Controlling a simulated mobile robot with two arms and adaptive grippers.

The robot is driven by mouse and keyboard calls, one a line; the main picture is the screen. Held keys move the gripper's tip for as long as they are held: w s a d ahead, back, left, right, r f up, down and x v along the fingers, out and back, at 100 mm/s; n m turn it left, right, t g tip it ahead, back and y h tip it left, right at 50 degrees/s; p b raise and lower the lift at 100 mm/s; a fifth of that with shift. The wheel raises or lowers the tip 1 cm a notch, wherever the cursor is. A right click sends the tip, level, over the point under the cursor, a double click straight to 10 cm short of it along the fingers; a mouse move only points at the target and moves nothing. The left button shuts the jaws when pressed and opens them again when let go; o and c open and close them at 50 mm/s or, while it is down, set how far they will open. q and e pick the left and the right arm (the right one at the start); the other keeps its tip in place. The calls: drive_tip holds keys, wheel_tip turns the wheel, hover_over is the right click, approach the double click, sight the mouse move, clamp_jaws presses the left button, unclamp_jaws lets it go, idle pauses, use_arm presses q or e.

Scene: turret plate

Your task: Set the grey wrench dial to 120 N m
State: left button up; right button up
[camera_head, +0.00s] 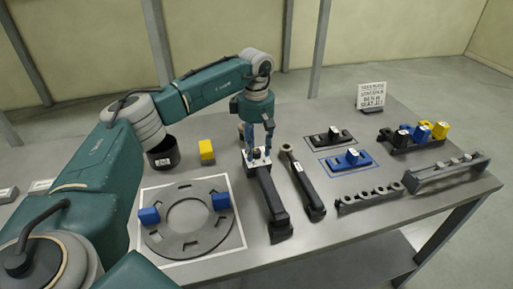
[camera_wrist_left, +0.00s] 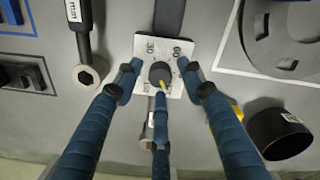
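The dial plate (camera_head: 258,160) is a white square on the wrench (camera_head: 270,200), whose dark handle reaches toward the table's front. In the left wrist view the plate (camera_wrist_left: 143,70) carries 30 at upper left and 60 at upper right; the lower marks are partly hidden by a finger. The dark round dial knob (camera_wrist_left: 158,72) has a yellow pointer (camera_wrist_left: 163,85) aimed down and slightly right, between the lower marks. My left gripper (camera_head: 262,150) points down over the dial. Its three blue fingers (camera_wrist_left: 159,82) stand spread around the knob, with visible gaps at the sides. My right gripper is out of view.
A second wrench (camera_head: 303,183) with a ring head lies just right. A grey ring plate (camera_head: 165,243) with two blue blocks lies left. A black cup (camera_head: 163,154) and a yellow block (camera_head: 206,150) stand behind it. Racks and a sign (camera_head: 371,96) fill the right side.

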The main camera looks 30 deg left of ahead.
sight(256, 151)
use_arm(q)
wheel_tip(256, 151, up, 12)
idle(0.7)
drive_tip(key=shift+s, duration=0.1)
